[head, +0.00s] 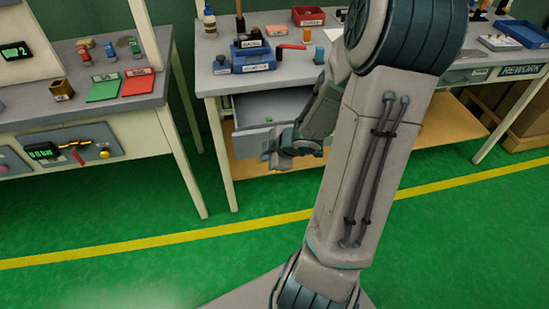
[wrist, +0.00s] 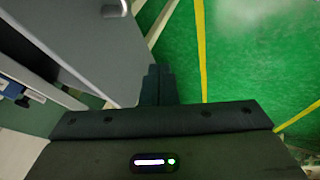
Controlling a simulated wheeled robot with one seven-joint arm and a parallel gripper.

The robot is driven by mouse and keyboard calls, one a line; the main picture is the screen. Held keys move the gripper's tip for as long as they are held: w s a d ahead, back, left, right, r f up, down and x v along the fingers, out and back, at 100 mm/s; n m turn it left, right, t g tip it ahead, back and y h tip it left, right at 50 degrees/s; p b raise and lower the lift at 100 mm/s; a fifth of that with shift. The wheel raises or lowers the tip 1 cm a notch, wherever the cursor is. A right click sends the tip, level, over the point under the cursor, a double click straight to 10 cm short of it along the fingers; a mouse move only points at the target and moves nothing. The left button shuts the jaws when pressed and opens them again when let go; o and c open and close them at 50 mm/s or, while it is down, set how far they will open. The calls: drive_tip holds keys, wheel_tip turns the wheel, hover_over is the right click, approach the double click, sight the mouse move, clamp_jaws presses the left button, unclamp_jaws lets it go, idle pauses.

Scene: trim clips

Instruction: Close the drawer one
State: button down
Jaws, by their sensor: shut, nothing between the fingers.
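The drawer (head: 248,142) stands pulled out under the middle workbench, with its grey inside and a small green item (head: 268,120) in it showing. My arm covers its right part. I cannot read a label on it. My gripper (head: 268,152) is shut and empty, low in front of the drawer. In the wrist view a grey panel (wrist: 85,45), which looks like the drawer front, fills the upper left, with a metal handle (wrist: 116,10) at the top. The shut fingers (wrist: 157,82) are just right of its edge; I cannot tell whether they touch.
A second bench (head: 150,100) with trays stands at left. The green floor (head: 130,220) with a yellow line is clear in front.

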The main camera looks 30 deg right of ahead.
sight(255, 151)
drive_tip(key=shift+w+d+f+p, duration=0.15)
drive_tip(key=shift+w+f, duration=0.05)
drive_tip(key=shift+w, duration=0.6)
drive_tip(key=shift+w+d+f+p, duration=0.1)
drive_tip(key=shift+w+f, duration=0.1)
drive_tip(key=shift+w, duration=0.6)
drive_tip(key=shift+w+d+f+p, duration=0.15)
drive_tip(key=shift+w+f, duration=0.05)
drive_tip(key=shift+w, duration=0.6)
